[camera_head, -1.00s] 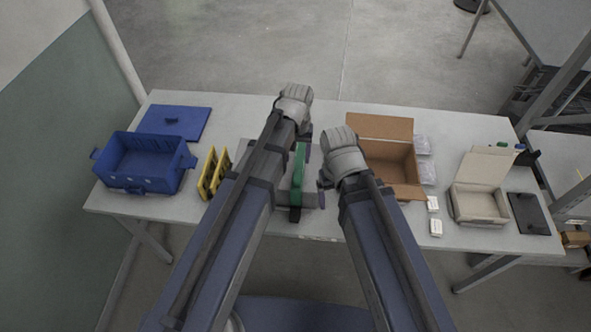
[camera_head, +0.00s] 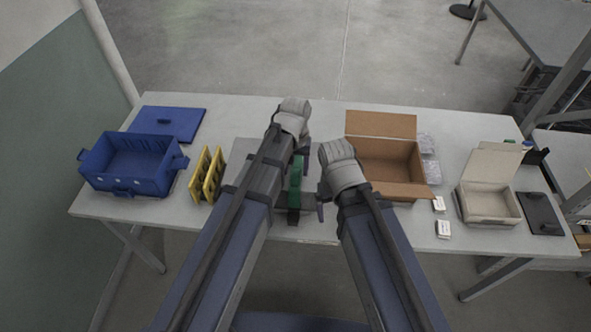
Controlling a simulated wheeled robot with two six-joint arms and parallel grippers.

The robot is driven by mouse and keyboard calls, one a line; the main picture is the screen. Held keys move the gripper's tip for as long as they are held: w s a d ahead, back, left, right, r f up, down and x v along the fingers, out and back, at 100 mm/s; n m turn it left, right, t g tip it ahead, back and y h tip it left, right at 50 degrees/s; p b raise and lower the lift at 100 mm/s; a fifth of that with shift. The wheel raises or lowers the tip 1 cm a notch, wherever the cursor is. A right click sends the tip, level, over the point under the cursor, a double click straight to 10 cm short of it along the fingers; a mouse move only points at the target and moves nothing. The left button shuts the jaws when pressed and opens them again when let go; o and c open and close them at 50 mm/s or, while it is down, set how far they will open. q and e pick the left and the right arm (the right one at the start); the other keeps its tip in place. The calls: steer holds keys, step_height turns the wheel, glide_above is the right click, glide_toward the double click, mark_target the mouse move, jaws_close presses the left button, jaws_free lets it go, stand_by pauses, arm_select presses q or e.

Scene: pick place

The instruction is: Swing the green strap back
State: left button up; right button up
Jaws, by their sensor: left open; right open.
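The green strap (camera_head: 296,178) stands upright on a grey fixture with a black block (camera_head: 293,216) at its near end, at the middle of the table. My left gripper (camera_head: 302,162) is open at the far end of the strap, on its right side; its arm hides part of the fixture. I cannot tell whether it touches the strap. My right gripper (camera_head: 321,200) is open just right of the fixture, apart from the strap. Both fingertips are small and partly hidden by my wrists.
A blue bin (camera_head: 130,183) and its blue lid (camera_head: 168,122) are at the left, with yellow racks (camera_head: 207,176) beside them. An open cardboard box (camera_head: 400,191), a white box (camera_head: 490,204), a black plate (camera_head: 541,214) and small white boxes (camera_head: 443,229) are at the right.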

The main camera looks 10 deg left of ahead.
arm_select(q)
steer(key=shift+c, duration=0.2)
jaws_close()
stand_by(1.1)
